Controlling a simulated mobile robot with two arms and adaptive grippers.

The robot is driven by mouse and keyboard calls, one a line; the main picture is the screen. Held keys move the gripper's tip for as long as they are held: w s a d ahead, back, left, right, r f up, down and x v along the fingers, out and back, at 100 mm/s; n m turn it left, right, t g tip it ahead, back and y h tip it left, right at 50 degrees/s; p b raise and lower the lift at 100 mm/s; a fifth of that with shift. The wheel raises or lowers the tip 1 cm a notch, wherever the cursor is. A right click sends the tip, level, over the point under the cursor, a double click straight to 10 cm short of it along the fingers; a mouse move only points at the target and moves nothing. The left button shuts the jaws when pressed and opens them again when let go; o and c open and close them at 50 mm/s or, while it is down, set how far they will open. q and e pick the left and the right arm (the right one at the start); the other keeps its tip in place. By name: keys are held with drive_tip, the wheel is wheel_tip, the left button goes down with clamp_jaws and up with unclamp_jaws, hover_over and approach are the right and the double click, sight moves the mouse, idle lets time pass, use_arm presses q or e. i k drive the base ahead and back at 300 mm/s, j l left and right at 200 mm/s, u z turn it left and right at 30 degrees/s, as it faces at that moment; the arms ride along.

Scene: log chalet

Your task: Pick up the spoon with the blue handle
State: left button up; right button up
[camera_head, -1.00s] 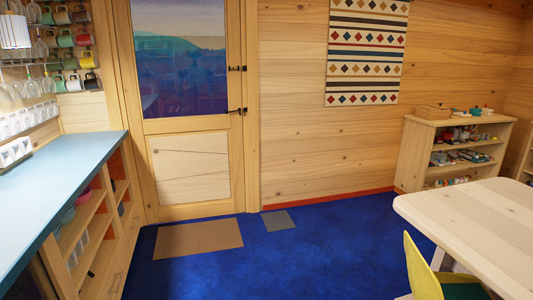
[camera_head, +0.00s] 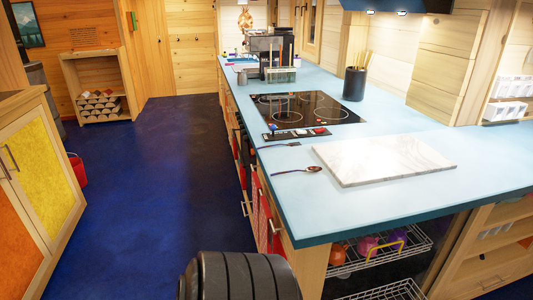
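A spoon (camera_head: 313,169) lies on the light blue counter (camera_head: 240,185), near its left edge and left of the marble board. Its bowl points right and its thin dark handle points left; I cannot make out a blue colour on it. A second thin dark utensil (camera_head: 278,146) lies just behind it, its type too small to tell. Neither of my grippers is in view. A black ribbed part, probably mine, shows at the bottom centre, in front of the counter end.
A white marble board (camera_head: 385,158) lies right of the spoon. A black hob (camera_head: 305,108) and dark utensil pot (camera_head: 355,83) stand farther back. Wire baskets (camera_head: 385,255) sit under the counter end. Blue floor (camera_head: 170,170) is clear between the counter and the left cabinet (camera_head: 40,170).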

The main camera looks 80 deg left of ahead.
sight(314, 169)
drive_tip(key=u, duration=2.2)
